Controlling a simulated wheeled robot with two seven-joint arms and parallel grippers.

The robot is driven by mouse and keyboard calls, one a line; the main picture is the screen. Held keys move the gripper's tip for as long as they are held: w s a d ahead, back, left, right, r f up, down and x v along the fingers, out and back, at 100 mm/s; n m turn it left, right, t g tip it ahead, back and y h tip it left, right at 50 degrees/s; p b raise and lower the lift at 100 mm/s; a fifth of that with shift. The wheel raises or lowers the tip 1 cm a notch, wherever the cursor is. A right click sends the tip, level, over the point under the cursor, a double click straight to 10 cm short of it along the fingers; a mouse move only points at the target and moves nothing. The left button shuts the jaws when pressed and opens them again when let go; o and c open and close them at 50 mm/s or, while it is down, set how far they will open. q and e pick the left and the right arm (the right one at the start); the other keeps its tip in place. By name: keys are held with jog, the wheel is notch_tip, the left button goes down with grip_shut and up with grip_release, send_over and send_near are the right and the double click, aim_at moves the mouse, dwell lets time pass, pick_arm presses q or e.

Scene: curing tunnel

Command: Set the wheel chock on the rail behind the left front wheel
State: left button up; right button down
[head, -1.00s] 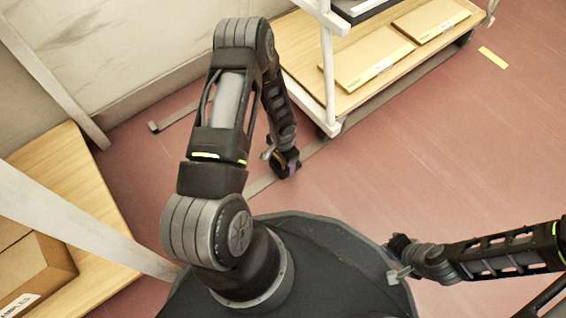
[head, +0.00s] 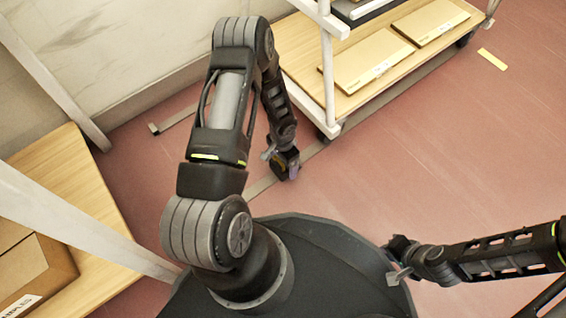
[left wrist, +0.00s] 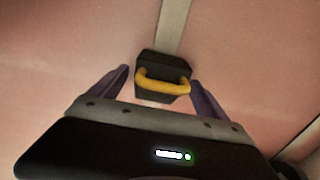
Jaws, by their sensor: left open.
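The wheel chock (left wrist: 163,67) is a dark block with a yellow handle, seen in the left wrist view. It lies in line with the grey rail (left wrist: 173,22); I cannot tell whether it touches it. My left gripper (left wrist: 159,76) is open, its purple fingers on either side of the handle. In the head view my left gripper (head: 290,174) is low over the rail (head: 262,187), short of the cart's near caster wheel (head: 328,134). The chock is mostly hidden there. My right gripper (head: 396,262) is at the lower right; its jaws are unclear.
The cart (head: 300,72) has a wooden deck with flat cardboard boxes (head: 365,58). Another wooden deck (head: 75,175) with a carton (head: 35,270) is at the left, behind a white post. A wall is at the upper left.

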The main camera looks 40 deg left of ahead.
pick_arm(q)
notch_tip(320, 180, up, 11)
jog(key=p, duration=0.4)
pick_arm(e)
jog(key=r, duration=0.2)
jog(key=s+r, duration=0.1)
jog(key=r, duration=0.1)
jog(key=shift+a+r, duration=0.1)
jog(key=shift+r, duration=0.1)
jog(key=shift+w, duration=0.1)
pick_arm(q)
jog(key=s+d+r+n+h, duration=0.1)
jog(key=s+d+n, duration=0.1)
jog(key=d, duration=0.5)
jog(key=s+d+n+t+h, duration=0.1)
jog(key=s+d+n, duration=0.1)
jog(key=s+d, duration=0.3)
jog(key=s+d+r+n+h, duration=0.1)
jog(key=s+d, duration=0.3)
jog(key=d, duration=0.7)
jog(key=shift+r+n+t+h, duration=0.3)
jog(key=shift+n, duration=0.1)
jog(key=shift+s+d+p, duration=0.1)
jog(key=shift+p, duration=0.25)
